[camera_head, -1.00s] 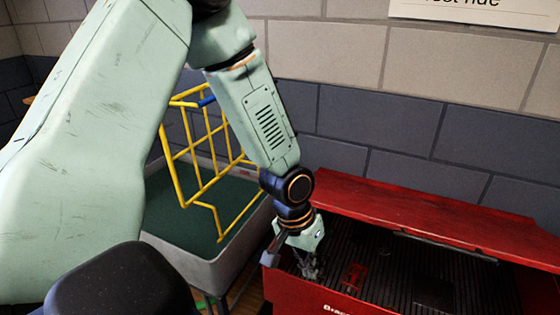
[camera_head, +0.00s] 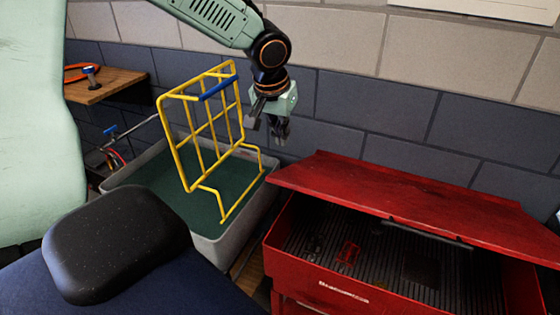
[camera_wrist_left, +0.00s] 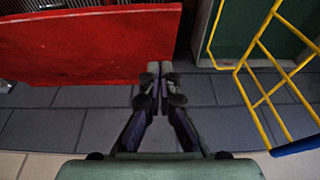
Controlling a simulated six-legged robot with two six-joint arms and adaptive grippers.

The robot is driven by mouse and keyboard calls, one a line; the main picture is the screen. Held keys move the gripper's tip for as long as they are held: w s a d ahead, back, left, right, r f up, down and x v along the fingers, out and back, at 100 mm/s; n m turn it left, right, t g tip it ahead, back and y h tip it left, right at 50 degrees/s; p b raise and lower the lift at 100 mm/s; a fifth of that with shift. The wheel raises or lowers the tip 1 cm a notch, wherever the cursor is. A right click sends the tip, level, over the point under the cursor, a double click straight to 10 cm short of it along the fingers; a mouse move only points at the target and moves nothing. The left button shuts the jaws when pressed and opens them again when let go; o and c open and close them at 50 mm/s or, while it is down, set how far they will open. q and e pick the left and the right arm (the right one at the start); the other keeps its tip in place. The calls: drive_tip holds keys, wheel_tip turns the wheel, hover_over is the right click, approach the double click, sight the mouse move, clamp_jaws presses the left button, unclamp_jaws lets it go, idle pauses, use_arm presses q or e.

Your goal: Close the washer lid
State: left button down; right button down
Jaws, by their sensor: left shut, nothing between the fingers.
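The red washer (camera_head: 278,252) stands at the lower right in the head view, with a dark ribbed basin inside. Its red lid (camera_head: 400,195) is hinged at the back, tilted over the basin and part open, with a gap along the front. My left gripper (camera_head: 280,135) is shut and empty, in the air left of and above the lid, apart from it. The left wrist view shows the shut fingertips (camera_wrist_left: 160,75) just beside the lid's edge (camera_wrist_left: 90,45) in the picture, above the wall and floor area. My right gripper is out of view.
A yellow wire rack (camera_head: 205,140) with a blue bar stands in a grey tub (camera_head: 262,190) left of the washer. A wooden shelf (camera_head: 105,85) with tools is at the far left. A brick wall (camera_head: 400,115) runs behind. A small red part (camera_head: 348,252) lies in the basin.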

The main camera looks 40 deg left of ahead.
use_arm(q)
hover_over(282, 177)
wheel_tip(282, 177, down, 4)
drive_tip(key=shift+a+f, duration=0.1)
drive_tip(key=f, duration=0.1)
drive_tip(key=s+f, duration=0.1)
drive_tip(key=shift+d+f, duration=0.2)
drive_tip(key=shift+f, duration=0.2)
drive_tip(key=shift+s+d+f, duration=0.1)
drive_tip(key=shift+s+f, duration=0.25)
drive_tip(key=shift+f, duration=0.05)
drive_tip(key=shift+w, duration=0.1)
drive_tip(key=shift+f, duration=0.1)
